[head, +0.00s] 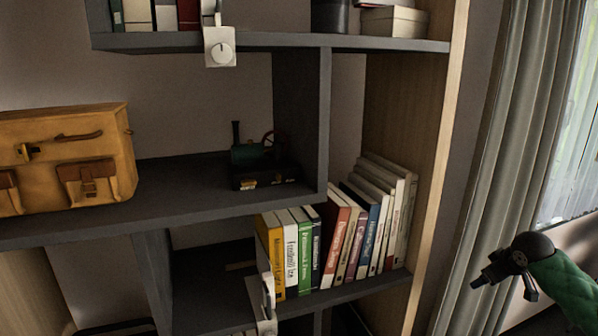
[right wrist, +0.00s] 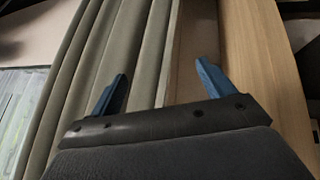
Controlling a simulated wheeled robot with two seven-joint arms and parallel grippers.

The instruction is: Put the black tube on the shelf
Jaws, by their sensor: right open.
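I cannot make out a black tube for certain in either view. A dark cylinder-like container (head: 330,16) stands on the top shelf in the head view, partly cut by the top edge. The grey shelf unit (head: 90,212) fills most of the head view. My right gripper (right wrist: 157,90) shows in the right wrist view with its two blue fingers wide apart. It is open, with nothing between the fingers. A curtain and a wood panel lie beyond them. My left gripper is in neither view.
A yellow bag (head: 100,140) and a toy steam engine (head: 258,158) stand on the middle shelf, with bare shelf between them. Several books (head: 358,232) fill the lower right. A curtain (head: 525,110) hangs right.

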